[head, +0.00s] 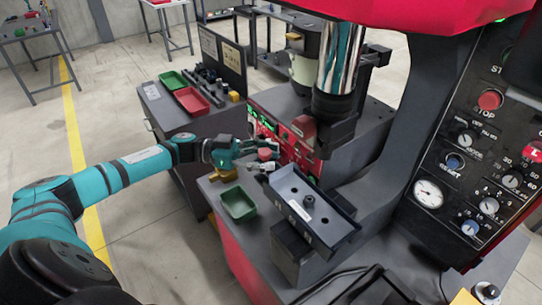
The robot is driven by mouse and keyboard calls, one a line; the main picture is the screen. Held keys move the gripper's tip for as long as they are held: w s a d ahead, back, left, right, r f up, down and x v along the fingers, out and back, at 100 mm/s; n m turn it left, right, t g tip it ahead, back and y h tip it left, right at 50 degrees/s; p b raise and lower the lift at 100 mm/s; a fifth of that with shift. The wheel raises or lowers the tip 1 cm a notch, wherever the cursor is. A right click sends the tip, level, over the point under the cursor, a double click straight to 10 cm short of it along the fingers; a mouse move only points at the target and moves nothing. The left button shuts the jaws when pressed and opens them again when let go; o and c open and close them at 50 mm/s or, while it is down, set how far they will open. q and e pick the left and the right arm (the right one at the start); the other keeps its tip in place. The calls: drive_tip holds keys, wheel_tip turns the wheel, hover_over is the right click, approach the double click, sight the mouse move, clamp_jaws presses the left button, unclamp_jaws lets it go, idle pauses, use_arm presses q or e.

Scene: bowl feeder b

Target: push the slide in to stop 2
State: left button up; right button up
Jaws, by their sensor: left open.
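The slide (325,223) looks like a grey-blue tray with a raised rim and a dark round knob (309,201) on it. It sits on a dark block at the front of the machine, below the shiny vertical ram (340,58). Small marks run along its left side, too small to read. My left gripper (264,154) is open beside the slide's far left end, in front of the red panel (292,135). A small red and pale part shows at its fingertips; I cannot tell whether they touch it. My right gripper is not in view.
A green tray (238,204) lies on the machine's table left of the slide. A side cabinet behind carries another green tray (173,80) and a red tray (191,101). The control panel (475,150) stands at the right. Open floor lies left of the machine.

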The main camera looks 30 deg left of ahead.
use_arm(q)
drive_tip(key=shift+o, duration=1)
drive_tip(key=shift+s, duration=0.1)
drive_tip(key=shift+r, duration=0.1)
drive_tip(key=shift+a, duration=0.1)
drive_tip(key=v, duration=1.2)
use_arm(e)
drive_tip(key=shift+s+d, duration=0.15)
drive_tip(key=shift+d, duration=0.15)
use_arm(q)
drive_tip(key=shift+s, duration=0.1)
